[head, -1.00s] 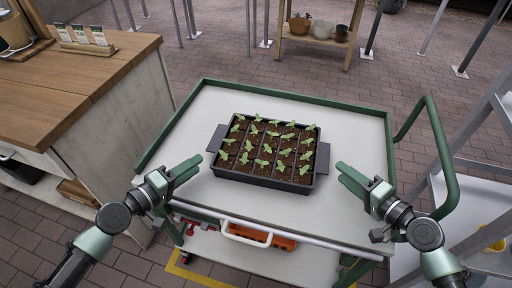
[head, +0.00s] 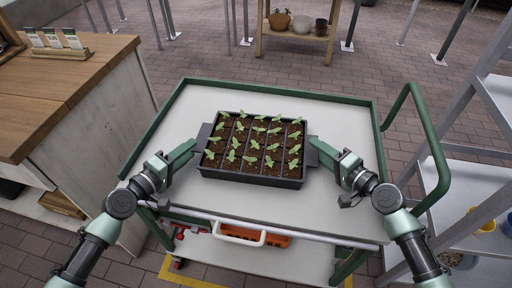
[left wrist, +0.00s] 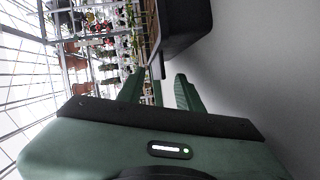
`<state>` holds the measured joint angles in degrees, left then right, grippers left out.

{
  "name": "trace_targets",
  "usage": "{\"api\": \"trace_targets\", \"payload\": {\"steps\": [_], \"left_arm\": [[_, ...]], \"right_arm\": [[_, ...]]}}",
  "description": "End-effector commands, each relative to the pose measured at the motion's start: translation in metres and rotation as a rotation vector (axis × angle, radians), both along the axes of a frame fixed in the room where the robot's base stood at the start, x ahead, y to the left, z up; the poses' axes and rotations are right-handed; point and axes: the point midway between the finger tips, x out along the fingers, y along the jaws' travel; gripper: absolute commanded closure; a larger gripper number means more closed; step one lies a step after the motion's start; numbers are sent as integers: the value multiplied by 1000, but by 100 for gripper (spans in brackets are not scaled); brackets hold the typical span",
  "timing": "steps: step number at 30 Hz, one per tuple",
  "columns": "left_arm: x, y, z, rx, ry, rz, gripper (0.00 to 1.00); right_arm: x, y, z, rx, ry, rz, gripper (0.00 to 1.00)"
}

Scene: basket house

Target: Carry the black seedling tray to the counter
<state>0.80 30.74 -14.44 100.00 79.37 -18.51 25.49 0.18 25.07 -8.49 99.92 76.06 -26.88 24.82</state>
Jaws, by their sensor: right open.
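The black seedling tray (head: 250,181), filled with soil and several rows of green seedlings, sits flat on the cart's light top. It has a flat handle at each side. My left gripper (head: 186,149) is at the left handle (head: 203,135). In the left wrist view, its two fingers (left wrist: 160,92) are apart, with the handle (left wrist: 156,66) showing between them. My right gripper (head: 325,150) is open at the right handle, which its fingers partly hide. The wooden-topped counter (head: 75,85) stands at the left.
The cart (head: 280,98) has a raised green rim and a green push handle (head: 432,140) at the right. Grey metal shelving (head: 470,170) stands close on the right. Seed packets in a wooden holder (head: 60,52) stand on the counter. The counter's front part is clear.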

Motion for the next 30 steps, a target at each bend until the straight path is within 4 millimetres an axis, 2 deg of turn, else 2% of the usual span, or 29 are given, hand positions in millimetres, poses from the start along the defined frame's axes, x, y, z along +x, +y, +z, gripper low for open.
{"api": "trace_targets", "payload": {"steps": [5, 14, 15, 18, 19, 30], "left_arm": [[12, -8, -3, -1, 1, 0, 64], [14, -9, -3, 1, 1, -1, 64], [14, -9, -3, 1, 1, -1, 67], [14, -9, -3, 1, 1, -1, 95], [14, -9, -3, 1, 1, -1, 100], [14, -9, -2, 1, -2, -2, 100]], "right_arm": [[13, 8, -3, 0, 0, 0, 60], [14, 9, -4, -1, 0, 0, 60], [14, 9, -4, -1, 0, 0, 62], [14, 9, -4, -1, 0, 0, 90], [14, 9, -4, -1, 0, 0, 98], [14, 10, -4, -3, 1, 2, 100]]}}
